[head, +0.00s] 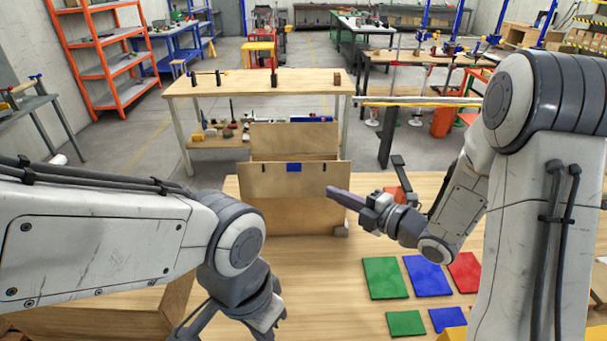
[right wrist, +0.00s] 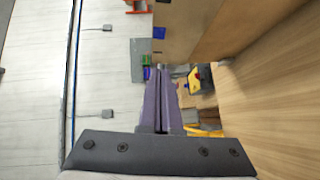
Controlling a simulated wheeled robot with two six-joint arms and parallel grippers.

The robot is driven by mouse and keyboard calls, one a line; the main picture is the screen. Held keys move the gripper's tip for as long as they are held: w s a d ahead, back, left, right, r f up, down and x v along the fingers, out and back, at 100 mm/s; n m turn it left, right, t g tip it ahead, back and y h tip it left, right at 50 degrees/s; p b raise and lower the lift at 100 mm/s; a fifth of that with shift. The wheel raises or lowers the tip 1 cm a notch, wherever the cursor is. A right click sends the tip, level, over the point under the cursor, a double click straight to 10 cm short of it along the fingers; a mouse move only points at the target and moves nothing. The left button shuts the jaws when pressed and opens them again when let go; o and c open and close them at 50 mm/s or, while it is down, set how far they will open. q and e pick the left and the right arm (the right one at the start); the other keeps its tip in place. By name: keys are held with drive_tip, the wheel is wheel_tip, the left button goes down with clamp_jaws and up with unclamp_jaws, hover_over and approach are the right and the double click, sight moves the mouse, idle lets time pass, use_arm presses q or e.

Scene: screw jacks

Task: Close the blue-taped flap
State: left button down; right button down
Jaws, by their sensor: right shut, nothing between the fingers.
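A brown cardboard box (head: 290,217) stands on the wooden table in the head view. Its near flap (head: 265,181) stands up, with a piece of blue tape (head: 294,167) at the middle of its top edge. Another brown flap (head: 293,138) stands up behind it. My right gripper (head: 332,191) is shut and empty, its purple fingers at the near flap's right end; I cannot tell whether they touch. The shut fingers also show in the right wrist view (right wrist: 161,72). My left gripper (head: 245,328) hangs low near the bottom edge, partly cut off, its fingers unclear.
Green (head: 385,278), blue (head: 427,276) and red (head: 464,271) flat squares lie on the table at right, with smaller ones nearer. A wooden workbench (head: 235,85) stands behind the box. Bare tabletop lies between the box and the squares.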

drive_tip(key=p, duration=0.6)
approach(292, 167)
drive_tip(key=shift+x, duration=2.9)
drive_tip(key=shift+w+a, duration=0.1)
